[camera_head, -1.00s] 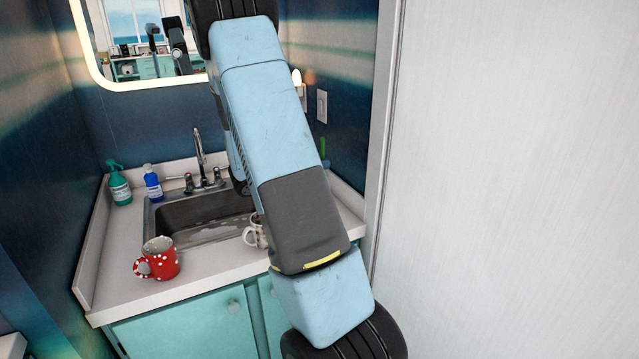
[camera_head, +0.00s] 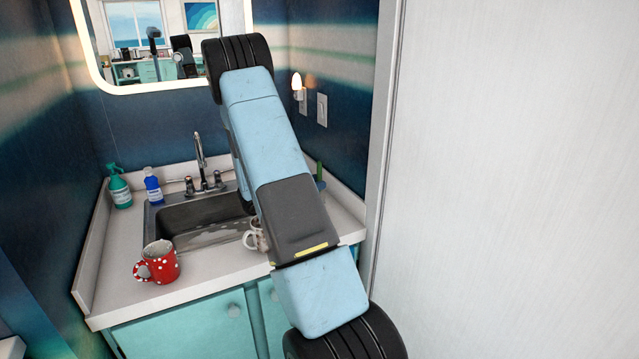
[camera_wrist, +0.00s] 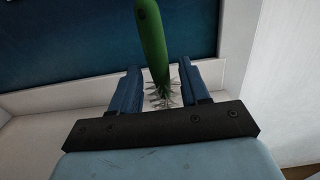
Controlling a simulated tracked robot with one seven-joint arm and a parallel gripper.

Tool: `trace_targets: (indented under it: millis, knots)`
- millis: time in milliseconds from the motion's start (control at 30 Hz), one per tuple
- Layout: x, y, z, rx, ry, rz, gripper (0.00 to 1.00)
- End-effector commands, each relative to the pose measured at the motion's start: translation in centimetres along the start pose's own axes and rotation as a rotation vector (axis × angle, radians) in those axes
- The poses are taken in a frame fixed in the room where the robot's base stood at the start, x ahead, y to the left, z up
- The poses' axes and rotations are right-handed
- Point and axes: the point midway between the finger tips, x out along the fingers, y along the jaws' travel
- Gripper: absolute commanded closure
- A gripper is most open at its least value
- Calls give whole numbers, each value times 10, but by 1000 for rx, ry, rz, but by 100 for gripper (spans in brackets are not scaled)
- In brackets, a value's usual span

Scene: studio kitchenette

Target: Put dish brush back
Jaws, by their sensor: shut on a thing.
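The dish brush has a green handle (camera_wrist: 152,35) that rises up the wrist view, with grey bristles (camera_wrist: 163,97) at its lower end. My gripper (camera_wrist: 160,67) is shut on the brush, with one dark blue finger on each side of it. The exact contact is hard to see. In the head view, a bit of the green handle (camera_head: 319,169) shows at the right of my arm, above the right side of the counter. I cannot make out a holder for the brush.
A red dotted mug (camera_head: 160,264) stands at the counter's front left. A pale mug (camera_head: 251,238) is partly behind my arm. A sink (camera_head: 190,218) with a faucet (camera_head: 201,160) lies between. Green (camera_head: 119,188) and blue (camera_head: 153,186) bottles stand back left. A white wall (camera_head: 520,180) bounds the right.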

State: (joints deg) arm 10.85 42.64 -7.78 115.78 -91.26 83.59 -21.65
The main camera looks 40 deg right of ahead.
Motion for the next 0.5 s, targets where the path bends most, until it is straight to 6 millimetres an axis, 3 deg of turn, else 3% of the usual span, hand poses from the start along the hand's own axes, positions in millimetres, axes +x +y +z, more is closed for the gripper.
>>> trace_targets:
  millis: [367, 400, 500]
  knots:
    - [0, 0, -6, 0, 0, 0, 85]
    - [0, 0, -6, 1, 0, 0, 51]
    - [0, 0, -6, 1, 0, 0, 42]
